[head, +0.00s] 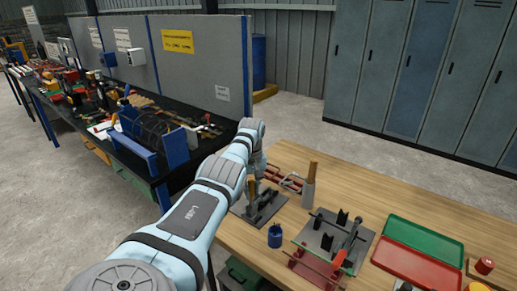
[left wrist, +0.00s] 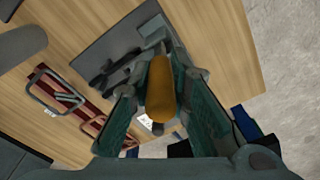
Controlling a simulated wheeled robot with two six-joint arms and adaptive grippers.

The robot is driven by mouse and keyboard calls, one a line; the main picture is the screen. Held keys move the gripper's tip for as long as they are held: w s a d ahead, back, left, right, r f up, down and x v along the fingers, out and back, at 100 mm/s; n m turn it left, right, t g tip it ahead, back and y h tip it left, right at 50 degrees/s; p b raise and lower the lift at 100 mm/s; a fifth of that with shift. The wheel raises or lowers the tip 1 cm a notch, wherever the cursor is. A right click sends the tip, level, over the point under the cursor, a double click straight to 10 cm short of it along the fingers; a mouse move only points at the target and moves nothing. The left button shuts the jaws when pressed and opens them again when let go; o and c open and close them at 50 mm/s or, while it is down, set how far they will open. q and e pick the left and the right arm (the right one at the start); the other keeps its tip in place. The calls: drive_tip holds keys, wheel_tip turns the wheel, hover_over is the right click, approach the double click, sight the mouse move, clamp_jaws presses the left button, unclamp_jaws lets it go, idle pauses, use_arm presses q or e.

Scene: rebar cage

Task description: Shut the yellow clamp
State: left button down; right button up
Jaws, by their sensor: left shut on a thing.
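The yellow clamp's handle (head: 251,186) stands roughly upright over a dark base plate (head: 270,207) at the left end of the wooden table. In the left wrist view, the orange-yellow handle (left wrist: 160,88) lies between the green-padded fingers of my left gripper (left wrist: 162,80), which is shut on it. The clamp's dark metal linkage (left wrist: 115,72) shows beyond the fingers on the grey plate. In the head view my left wrist hides part of the gripper and clamp. I cannot tell how far the clamp's arm is lowered. My right gripper is not in view.
A grey holder with a wooden handle (head: 309,190), a blue cup (head: 275,236) and a fixture plate (head: 325,236) stand nearby. Green (head: 425,238) and red (head: 410,266) trays lie right. The table's back middle is clear.

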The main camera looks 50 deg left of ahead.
use_arm(q)
drive_tip(key=shift+a, duration=0.1)
idle(0.3)
drive_tip(key=c, duration=1.5)
unclamp_jaws()
drive_tip(key=shift+r, duration=0.2)
drive_tip(key=r, duration=1.1)
drive_tip(key=shift+d+r, duration=0.3)
drive_tip(key=shift+d, duration=0.05)
